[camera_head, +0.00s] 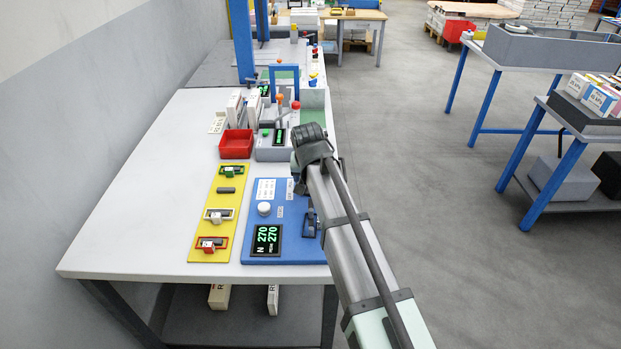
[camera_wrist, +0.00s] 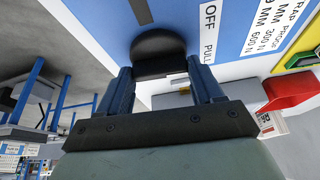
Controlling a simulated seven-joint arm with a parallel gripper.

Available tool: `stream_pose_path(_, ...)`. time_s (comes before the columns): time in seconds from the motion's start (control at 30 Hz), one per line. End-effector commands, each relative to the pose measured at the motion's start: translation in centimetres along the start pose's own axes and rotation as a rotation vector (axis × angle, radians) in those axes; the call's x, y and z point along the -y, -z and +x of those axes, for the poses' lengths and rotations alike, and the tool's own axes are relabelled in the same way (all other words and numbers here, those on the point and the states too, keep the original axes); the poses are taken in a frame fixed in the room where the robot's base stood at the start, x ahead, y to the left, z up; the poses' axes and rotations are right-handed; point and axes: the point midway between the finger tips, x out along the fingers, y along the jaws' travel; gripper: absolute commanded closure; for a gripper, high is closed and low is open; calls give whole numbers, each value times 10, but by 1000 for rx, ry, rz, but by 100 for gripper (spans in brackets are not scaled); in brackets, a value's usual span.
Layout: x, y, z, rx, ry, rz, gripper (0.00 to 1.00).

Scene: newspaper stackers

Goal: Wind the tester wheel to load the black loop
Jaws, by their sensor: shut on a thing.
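The blue tester board (camera_head: 272,205) lies on the white bench, near its right edge. Its display (camera_head: 266,239) shows 270 above 270 in green, marked N. In the wrist view my gripper (camera_wrist: 160,68) is shut on a black rounded part (camera_wrist: 160,46), which looks like the tester wheel's handle, beside the OFF and PULL label. In the head view my arm hides the fingertips and the wheel.
A yellow board (camera_head: 222,200) with green, white and red clips lies left of the tester. Behind stand a red bin (camera_head: 236,144) and a grey device (camera_head: 271,147) with a small display. The bench's left part is bare. A blue-legged table (camera_head: 536,160) stands across the aisle.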

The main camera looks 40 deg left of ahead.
Motion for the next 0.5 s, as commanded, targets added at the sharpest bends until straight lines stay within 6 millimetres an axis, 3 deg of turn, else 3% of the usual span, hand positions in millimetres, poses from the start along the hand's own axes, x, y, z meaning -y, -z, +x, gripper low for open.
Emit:
stream_pose_path(0.17, 0, 0, 0, 2, 1, 0, 65)
stream_pose_path(0.2, 0, 0, 0, 2, 1, 0, 33)
stream_pose_path(0.5, 0, 0, 0, 1, 1, -1, 8)
